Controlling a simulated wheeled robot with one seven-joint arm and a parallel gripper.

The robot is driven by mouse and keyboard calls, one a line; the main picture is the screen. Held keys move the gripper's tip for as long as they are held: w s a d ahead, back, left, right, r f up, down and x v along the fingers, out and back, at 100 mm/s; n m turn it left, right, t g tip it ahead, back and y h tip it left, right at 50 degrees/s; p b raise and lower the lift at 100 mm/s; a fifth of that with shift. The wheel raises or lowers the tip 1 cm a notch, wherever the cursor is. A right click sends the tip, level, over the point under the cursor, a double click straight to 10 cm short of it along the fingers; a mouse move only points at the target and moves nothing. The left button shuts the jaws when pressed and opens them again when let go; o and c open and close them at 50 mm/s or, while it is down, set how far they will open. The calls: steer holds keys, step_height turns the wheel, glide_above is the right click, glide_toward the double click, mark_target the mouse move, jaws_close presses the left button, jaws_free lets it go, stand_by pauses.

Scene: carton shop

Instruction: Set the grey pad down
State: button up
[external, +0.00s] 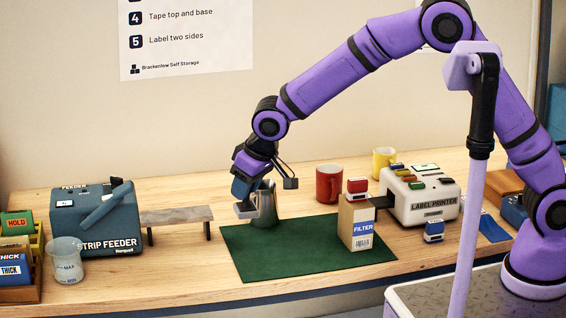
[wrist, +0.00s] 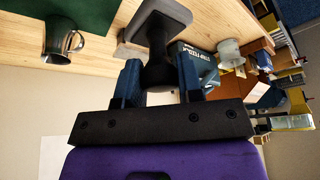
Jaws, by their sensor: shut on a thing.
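My gripper (external: 244,192) is shut on the grey pad (external: 246,210) and holds it in the air, near the back left edge of the green mat (external: 300,262). In the wrist view the pad (wrist: 163,14) and its dark stem show between the two blue fingers (wrist: 159,80) of my gripper. In the external view the pad hangs in front of and partly hides the metal jug (external: 267,207) on the mat. The pad's underside is hidden, and the exact height above the table is hard to tell.
The strip feeder (external: 95,218), a low grey shelf (external: 177,214) and a beaker (external: 67,262) stand to the left. The mat's front left is clear.

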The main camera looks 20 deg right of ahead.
step_height(320, 180, up, 8)
steer(key=shift+f, duration=0.15)
steer(key=shift+w+d, duration=0.25)
steer(key=shift+d, duration=0.3)
steer(key=w+d+m+h, duration=0.3)
steer(key=d+m, duration=0.6)
steer(key=d, duration=1.2)
steer(key=w+d+m+h, duration=0.35)
steer(key=d+m, duration=0.55)
steer(key=d, duration=1.1)
steer(key=shift+d+f, duration=0.2)
steer(key=shift+f, duration=6.3)
steer(key=shift+d+f, duration=0.2)
steer(key=shift+f, duration=6.3)
steer(key=shift+f, duration=0.1)
steer(key=o, duration=0.6)
steer(key=shift+c, duration=0.2)
steer(key=o, duration=0.4)
steer(key=shift+c, duration=0.2)
